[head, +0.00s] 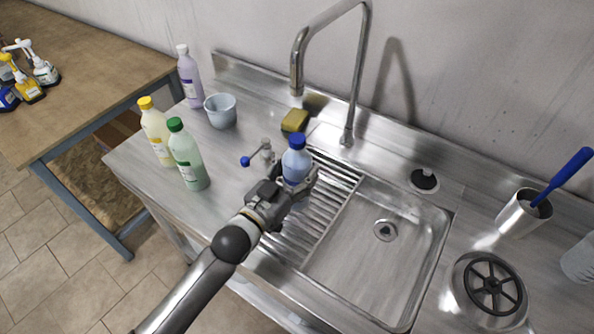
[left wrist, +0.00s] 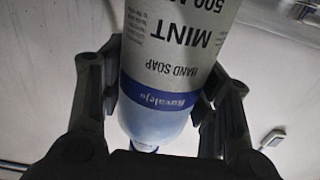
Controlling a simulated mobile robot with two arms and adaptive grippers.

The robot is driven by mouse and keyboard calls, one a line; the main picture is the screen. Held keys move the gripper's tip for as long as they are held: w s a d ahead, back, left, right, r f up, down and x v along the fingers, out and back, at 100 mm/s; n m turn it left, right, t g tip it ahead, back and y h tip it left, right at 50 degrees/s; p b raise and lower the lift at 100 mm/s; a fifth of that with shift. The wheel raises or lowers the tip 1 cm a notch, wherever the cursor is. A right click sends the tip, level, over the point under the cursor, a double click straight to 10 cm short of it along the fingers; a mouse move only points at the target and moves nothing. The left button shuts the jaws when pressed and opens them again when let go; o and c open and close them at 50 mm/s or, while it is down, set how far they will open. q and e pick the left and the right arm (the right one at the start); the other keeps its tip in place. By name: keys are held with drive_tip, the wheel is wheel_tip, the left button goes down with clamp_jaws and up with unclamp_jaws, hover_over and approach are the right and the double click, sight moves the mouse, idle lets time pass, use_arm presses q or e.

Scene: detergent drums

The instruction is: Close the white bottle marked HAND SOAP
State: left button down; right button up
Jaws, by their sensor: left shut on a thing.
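A pale bottle (head: 296,164) with a blue cap (head: 297,141) stands upright at the ribbed drainboard, left of the sink basin. My left gripper (head: 292,190) is shut around its body from the front. In the left wrist view the bottle (left wrist: 172,70) fills the middle, its label upside down, reading HAND SOAP, MINT and part of "500". The blue cap sits on top in the head view; whether it is tight cannot be told. The bottle's lower part is hidden by my gripper. My right gripper is not in view.
A green-capped bottle (head: 187,156), yellow-capped bottle (head: 156,132), lilac bottle (head: 189,77) and cup (head: 221,111) stand further left. A sponge (head: 295,121) lies behind. The basin (head: 350,265) is empty.

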use_arm(q)
drive_tip(key=shift+f, duration=0.4)
drive_tip(key=shift+f+b, duration=0.3)
drive_tip(key=shift+f, duration=0.3)
drive_tip(key=c, duration=0.8)
unclamp_jaws()
drive_tip(key=shift+f, duration=0.1)
drive_tip(key=shift+o, duration=1.5)
